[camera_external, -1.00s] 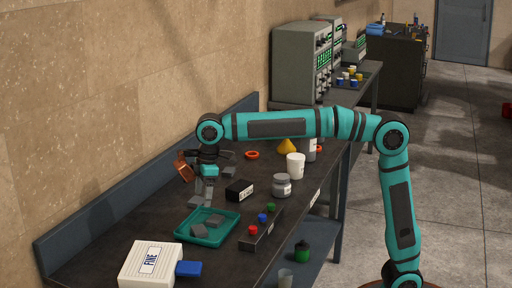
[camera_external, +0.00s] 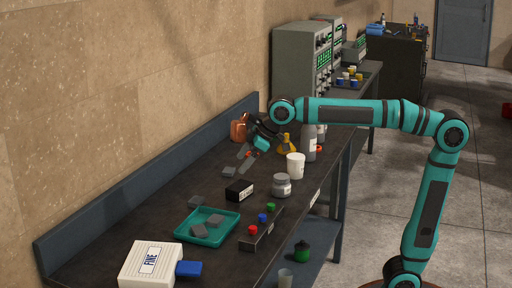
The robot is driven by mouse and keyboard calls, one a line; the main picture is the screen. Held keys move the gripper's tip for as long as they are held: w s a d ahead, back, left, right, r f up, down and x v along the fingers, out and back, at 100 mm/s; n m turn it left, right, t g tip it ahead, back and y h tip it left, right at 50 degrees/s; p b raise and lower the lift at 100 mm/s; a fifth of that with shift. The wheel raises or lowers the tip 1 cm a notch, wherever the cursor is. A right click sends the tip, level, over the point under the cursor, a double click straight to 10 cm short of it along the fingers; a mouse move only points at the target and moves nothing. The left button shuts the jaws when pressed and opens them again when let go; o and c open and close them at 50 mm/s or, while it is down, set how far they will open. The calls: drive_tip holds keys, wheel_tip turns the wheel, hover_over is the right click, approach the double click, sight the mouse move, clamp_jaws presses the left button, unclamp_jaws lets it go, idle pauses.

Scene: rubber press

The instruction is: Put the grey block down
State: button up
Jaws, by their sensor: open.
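One grey block (camera_external: 197,202) lies on the dark workbench (camera_external: 150,222), just behind the teal tray (camera_external: 181,237). Another grey block (camera_external: 229,171) lies flat on the bench farther back. Two more grey pieces, one on the right (camera_external: 215,220) and one on the left (camera_external: 199,231), lie inside the tray. My gripper (camera_external: 245,160) is open and tilted, above the bench near the back grey block and apart from the block behind the tray. I see nothing held between its fingers.
A black labelled box (camera_external: 239,190), a grey jar (camera_external: 282,186), a white cup (camera_external: 295,166) and a grey bottle (camera_external: 308,143) stand along the right side. A rack with coloured knobs (camera_external: 262,231) and a white box (camera_external: 151,264) are nearer. The back-left bench strip is clear.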

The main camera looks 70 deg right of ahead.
drive_tip(key=s+d+m+t+h, duration=0.1)
drive_tip(key=s+d+m+t, duration=0.2)
drive_tip(key=s+d+t, duration=0.2)
drive_tip(key=s+d+r+m+t+h, duration=0.1)
drive_tip(key=s+d+t, duration=0.4)
drive_tip(key=s+d, duration=0.7)
drive_tip(key=s+m, duration=0.1)
drive_tip(key=s, duration=0.7)
drive_tip(key=shift+r+m+t, duration=0.15)
drive_tip(key=shift+m+t, duration=0.25)
drive_tip(key=shift+o, duration=0.4)
drive_tip(key=shift+s, duration=0.1)
drive_tip(key=o, duration=0.4)
drive_tip(key=shift+o, duration=0.2)
